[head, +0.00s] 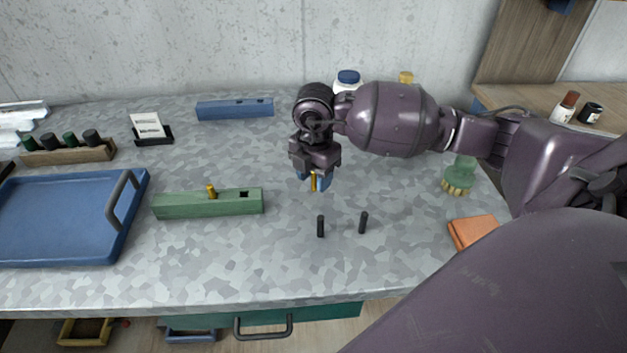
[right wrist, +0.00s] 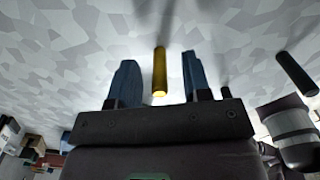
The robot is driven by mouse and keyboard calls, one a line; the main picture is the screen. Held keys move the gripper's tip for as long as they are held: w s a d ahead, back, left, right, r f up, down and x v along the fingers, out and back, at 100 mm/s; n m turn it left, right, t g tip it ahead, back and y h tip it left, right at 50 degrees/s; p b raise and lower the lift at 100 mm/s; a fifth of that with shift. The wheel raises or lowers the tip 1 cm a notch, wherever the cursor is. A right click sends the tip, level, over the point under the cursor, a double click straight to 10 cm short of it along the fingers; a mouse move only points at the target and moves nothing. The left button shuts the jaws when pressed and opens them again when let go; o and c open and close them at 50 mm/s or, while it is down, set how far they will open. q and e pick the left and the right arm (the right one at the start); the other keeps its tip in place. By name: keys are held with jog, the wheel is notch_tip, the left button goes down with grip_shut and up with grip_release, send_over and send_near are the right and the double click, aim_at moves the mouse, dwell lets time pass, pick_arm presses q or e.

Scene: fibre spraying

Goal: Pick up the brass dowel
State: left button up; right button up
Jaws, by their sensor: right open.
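A brass dowel (head: 313,183) stands upright on the table under my right gripper (head: 314,179) in the head view. In the right wrist view the brass dowel (right wrist: 160,72) shows between the two blue fingers of my right gripper (right wrist: 160,82), with a gap on each side. The right gripper is open and holds nothing. Its fingers and wrist partly hide the dowel in the head view. Another brass peg (head: 211,191) sits in the green block (head: 232,204) to the left. My left gripper is not in view.
Two black dowels (head: 320,226) (head: 363,222) stand just in front of the right gripper. A blue tray (head: 70,258) lies at left, a blue block (head: 235,108) at the back. A green brush (head: 458,176) and an orange pad (head: 473,231) lie at right. The front middle is clear.

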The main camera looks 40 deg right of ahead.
jog(key=shift+f, duration=0.35)
grip_shut()
jog(key=shift+r, duration=0.2)
